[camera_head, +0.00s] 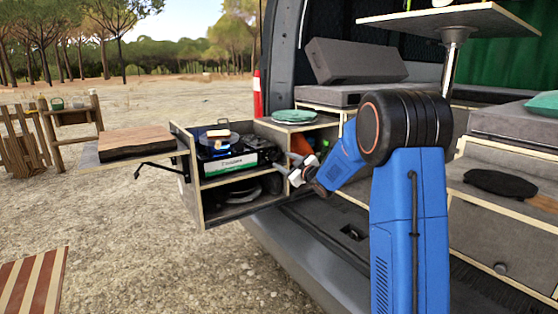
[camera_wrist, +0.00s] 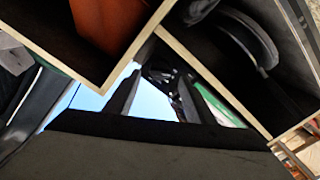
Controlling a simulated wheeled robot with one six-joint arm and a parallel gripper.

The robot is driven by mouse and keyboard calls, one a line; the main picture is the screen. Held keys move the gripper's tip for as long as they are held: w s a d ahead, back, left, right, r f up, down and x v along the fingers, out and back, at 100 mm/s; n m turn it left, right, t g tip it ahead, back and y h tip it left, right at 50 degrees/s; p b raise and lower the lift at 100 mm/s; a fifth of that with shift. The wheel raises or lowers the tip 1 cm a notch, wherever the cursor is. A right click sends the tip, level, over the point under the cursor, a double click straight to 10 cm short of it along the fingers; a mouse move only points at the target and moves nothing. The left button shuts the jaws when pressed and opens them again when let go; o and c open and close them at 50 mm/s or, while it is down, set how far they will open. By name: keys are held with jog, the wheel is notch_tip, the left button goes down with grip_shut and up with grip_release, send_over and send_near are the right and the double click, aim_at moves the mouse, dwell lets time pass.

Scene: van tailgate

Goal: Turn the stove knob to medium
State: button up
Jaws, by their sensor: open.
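The camp stove (camera_head: 228,162) sits on the upper shelf of the pull-out wooden kitchen box at the van's rear, with a white and green front panel. A blue glow shows on its top, under a small pan (camera_head: 218,138) with something pale on it. The knob is too small to make out. My gripper (camera_head: 288,169) is open and empty, just right of the stove and in front of the box. In the wrist view its dark fingers (camera_wrist: 160,88) stand apart, with a dark, unclear part between them; the stove is not clearly recognizable there.
The kitchen box (camera_head: 198,205) has lower compartments with dark cookware and a wooden divider by my gripper. A green plate (camera_head: 294,116) lies on its right top. A side shelf with a wooden board (camera_head: 134,143) extends left. Open gravel lies in front.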

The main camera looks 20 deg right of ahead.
aim_at(277, 157)
jog(key=shift+x, duration=2.05)
jog(key=c, duration=1)
